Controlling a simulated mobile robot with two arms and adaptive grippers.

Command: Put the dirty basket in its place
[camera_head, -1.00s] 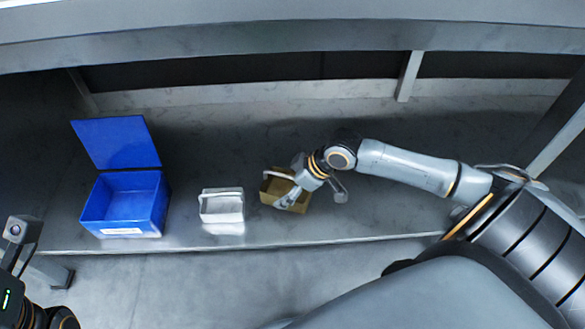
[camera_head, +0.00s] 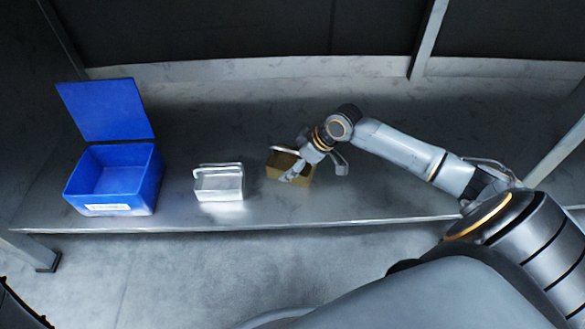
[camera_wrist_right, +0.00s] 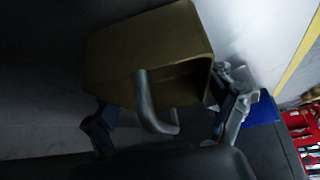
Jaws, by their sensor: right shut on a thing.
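The dirty basket (camera_head: 279,171) is a small brownish-yellow open basket with a grey handle, at the bench's middle. My right gripper (camera_head: 303,167) is over its right side and shut on it. In the right wrist view the basket (camera_wrist_right: 135,60) fills the space ahead of the gripper (camera_wrist_right: 165,108), with the bent handle between the fingers. The exact grip contact is dark. I cannot tell whether the basket touches the bench. A clean white-silver basket (camera_head: 220,186) stands to its left. Further left is a blue box (camera_head: 112,182) with its lid open. My left gripper is out of view.
The grey bench (camera_head: 370,190) has free room behind the baskets and to the right under my right arm. Its front edge runs close before the baskets. A post (camera_head: 427,40) rises at the back. Red items (camera_wrist_right: 303,135) show at the right wrist view's edge.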

